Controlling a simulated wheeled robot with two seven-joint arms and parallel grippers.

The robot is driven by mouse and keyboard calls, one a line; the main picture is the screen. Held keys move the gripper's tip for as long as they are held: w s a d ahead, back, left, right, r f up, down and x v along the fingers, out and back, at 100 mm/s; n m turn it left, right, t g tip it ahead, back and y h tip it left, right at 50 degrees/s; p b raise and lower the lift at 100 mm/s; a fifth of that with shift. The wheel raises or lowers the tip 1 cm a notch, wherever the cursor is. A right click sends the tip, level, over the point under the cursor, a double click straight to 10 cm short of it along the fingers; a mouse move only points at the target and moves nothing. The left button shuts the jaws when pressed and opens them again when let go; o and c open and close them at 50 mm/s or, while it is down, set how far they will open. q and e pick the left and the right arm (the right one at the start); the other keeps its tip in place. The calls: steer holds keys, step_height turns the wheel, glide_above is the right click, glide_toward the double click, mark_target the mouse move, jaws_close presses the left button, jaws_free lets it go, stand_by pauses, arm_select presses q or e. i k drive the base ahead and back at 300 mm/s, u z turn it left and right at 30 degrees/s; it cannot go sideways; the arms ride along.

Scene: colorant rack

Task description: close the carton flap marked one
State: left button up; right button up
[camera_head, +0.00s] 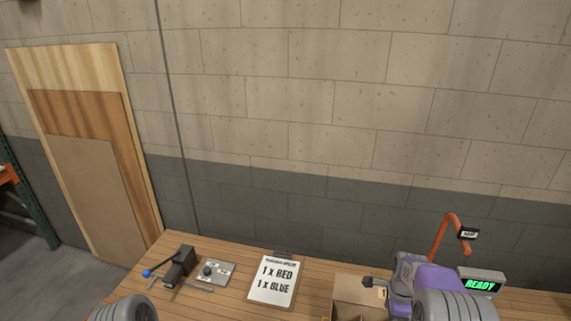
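An open brown cardboard carton (356,291) stands on the wooden bench at the bottom edge, right of centre. Only its upper back part shows; the picture edge cuts off the rest. Grey ribbed parts of my arms (125,309) show at the bottom left and at the bottom right (455,306), the right one close to the carton's right side.
The wooden bench (225,255) holds a black press-like tool with a blue knob (180,267), a small metal plate (213,272) and a clipboard reading 1 x RED, 1 x BLUE (273,282).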

mark_target(347, 288)
steer(key=k, duration=0.9)
